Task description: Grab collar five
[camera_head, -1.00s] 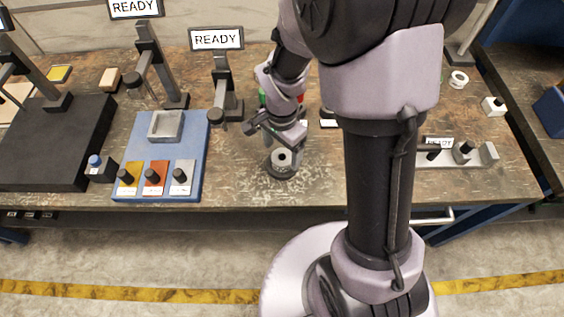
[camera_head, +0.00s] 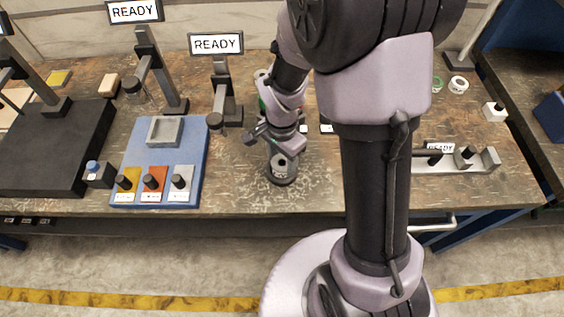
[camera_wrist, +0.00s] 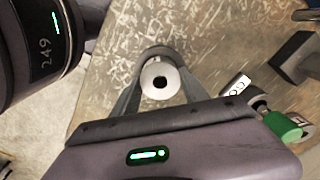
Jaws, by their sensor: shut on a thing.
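A pale round collar (camera_wrist: 160,70) with a dark centre hole sits between the two grey fingers of my gripper (camera_wrist: 158,90) in the wrist view. The fingers are shut on its sides. In the head view the collar (camera_head: 283,165) shows just below my gripper (camera_head: 281,150), over a dark round base near the table's front edge. No number is readable on the collar. I cannot tell whether it is raised off the base.
A blue board (camera_head: 150,190) with coloured plates and black knobs lies to the left. A grey fixture (camera_head: 485,163) is at the right. A white ring (camera_head: 458,85) lies at the back right. In the wrist view a green-ended part (camera_wrist: 283,127) lies to the right.

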